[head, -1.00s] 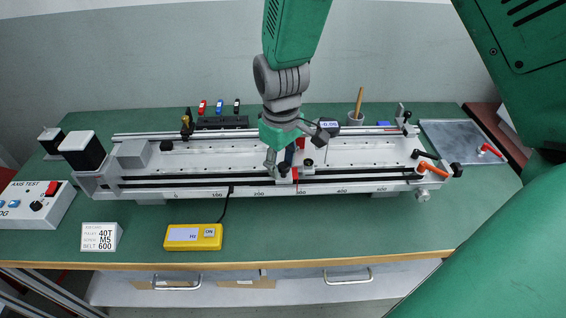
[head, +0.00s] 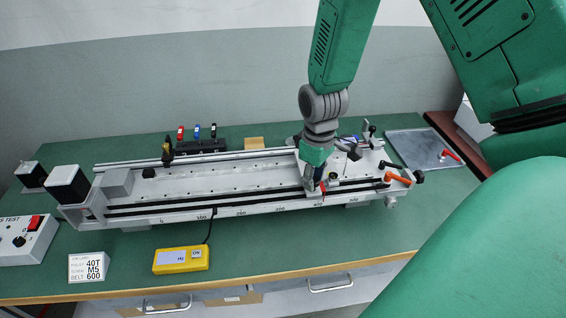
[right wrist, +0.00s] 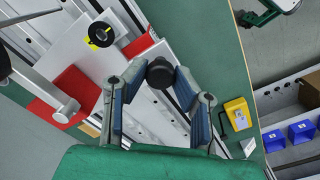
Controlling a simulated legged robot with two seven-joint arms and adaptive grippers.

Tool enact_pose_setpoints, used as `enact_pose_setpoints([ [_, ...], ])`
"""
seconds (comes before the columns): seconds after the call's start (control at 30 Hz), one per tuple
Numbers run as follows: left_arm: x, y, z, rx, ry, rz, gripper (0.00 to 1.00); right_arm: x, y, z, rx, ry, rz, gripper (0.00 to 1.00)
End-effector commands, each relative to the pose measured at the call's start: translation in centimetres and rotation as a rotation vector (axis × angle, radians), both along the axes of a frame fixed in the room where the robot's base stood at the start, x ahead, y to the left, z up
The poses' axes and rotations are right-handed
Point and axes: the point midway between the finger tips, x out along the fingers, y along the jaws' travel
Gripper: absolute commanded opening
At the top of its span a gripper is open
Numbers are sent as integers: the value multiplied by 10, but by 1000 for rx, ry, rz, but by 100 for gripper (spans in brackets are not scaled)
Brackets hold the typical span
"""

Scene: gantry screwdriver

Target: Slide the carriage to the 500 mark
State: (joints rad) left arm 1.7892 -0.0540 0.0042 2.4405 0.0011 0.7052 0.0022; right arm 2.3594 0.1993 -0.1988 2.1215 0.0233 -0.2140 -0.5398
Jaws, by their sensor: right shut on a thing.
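The carriage (head: 345,176) is a pale plate with red parts on the long rail, right of the rail's middle and partly hidden by my right arm. Its front edge is near the 400 mark (head: 318,204) on the front scale. The 500 mark (head: 353,198) lies to its right. My right gripper (head: 311,187) is at the carriage's front side. In the right wrist view, its two fingers (right wrist: 160,76) are closed around a dark round knob, with the white carriage plate (right wrist: 118,62) beside it. My left gripper is not in view.
A motor block (head: 66,184) stands at the left end. A yellow readout box (head: 181,260) and a white label block (head: 88,267) lie in front. A grey plate (head: 425,147) lies at the right. The rail left of the carriage is clear.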

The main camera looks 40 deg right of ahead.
Motion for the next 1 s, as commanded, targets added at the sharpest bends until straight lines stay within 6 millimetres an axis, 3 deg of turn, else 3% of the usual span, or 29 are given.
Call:
enact_pose_setpoints([
  [0.1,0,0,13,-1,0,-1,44,-20,-24,2,7,13,-8,0],
  [0.4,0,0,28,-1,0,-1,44,-40,-59,2,-2,11,-4,0],
  [0.97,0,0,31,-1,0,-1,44,-48,-72,1,-2,9,-2,0],
  [1.0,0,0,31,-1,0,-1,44,-48,-72,1,-2,9,-2,30],
])
